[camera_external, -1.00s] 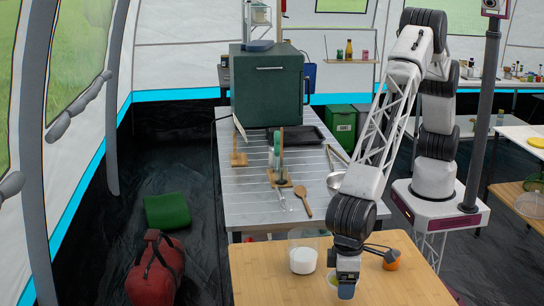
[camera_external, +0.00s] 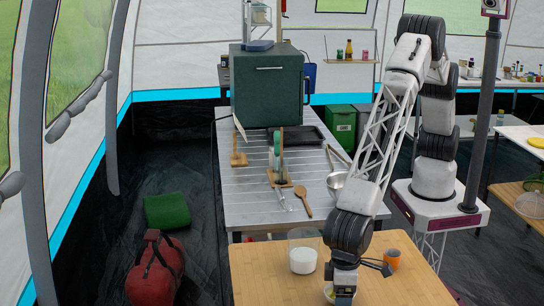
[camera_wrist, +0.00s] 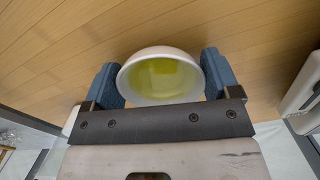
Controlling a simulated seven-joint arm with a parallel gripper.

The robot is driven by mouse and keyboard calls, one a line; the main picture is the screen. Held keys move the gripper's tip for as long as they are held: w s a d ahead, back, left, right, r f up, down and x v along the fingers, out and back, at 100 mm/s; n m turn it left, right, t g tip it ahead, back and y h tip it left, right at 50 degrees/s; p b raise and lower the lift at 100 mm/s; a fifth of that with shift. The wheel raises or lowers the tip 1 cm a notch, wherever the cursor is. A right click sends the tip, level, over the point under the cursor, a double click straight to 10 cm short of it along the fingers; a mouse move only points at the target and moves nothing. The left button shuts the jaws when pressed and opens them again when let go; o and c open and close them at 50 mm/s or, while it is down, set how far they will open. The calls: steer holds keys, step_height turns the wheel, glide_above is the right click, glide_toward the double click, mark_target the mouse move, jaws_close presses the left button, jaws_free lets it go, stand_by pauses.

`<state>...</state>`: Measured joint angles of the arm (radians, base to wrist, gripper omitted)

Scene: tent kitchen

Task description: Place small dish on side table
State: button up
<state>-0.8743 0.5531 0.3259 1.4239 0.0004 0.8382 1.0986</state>
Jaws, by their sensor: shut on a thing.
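The small dish is a white bowl with a yellow-green inside (camera_wrist: 160,78), and its rim also shows in the external view (camera_external: 329,293). My gripper (camera_wrist: 160,82) has a blue finger on each side of the dish and is shut on it. In the external view my gripper (camera_external: 342,294) points down over the front wooden table (camera_external: 262,272). I cannot tell whether the dish touches the table top. The frames do not make clear which table is the side table.
A clear container with white contents (camera_external: 303,260) and an orange cup (camera_external: 392,259) stand on the wooden table near my gripper. A metal table (camera_external: 240,205) with utensils lies behind. More tables (camera_external: 510,195) stand at the right. The wooden table's left part is bare.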

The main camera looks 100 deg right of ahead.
steer(key=shift+f, duration=0.15)
steer(key=o, duration=0.8)
step_height(320, 180, up, 12)
steer(key=shift+r, duration=0.1)
stand_by(0.6)
stand_by(0.9)
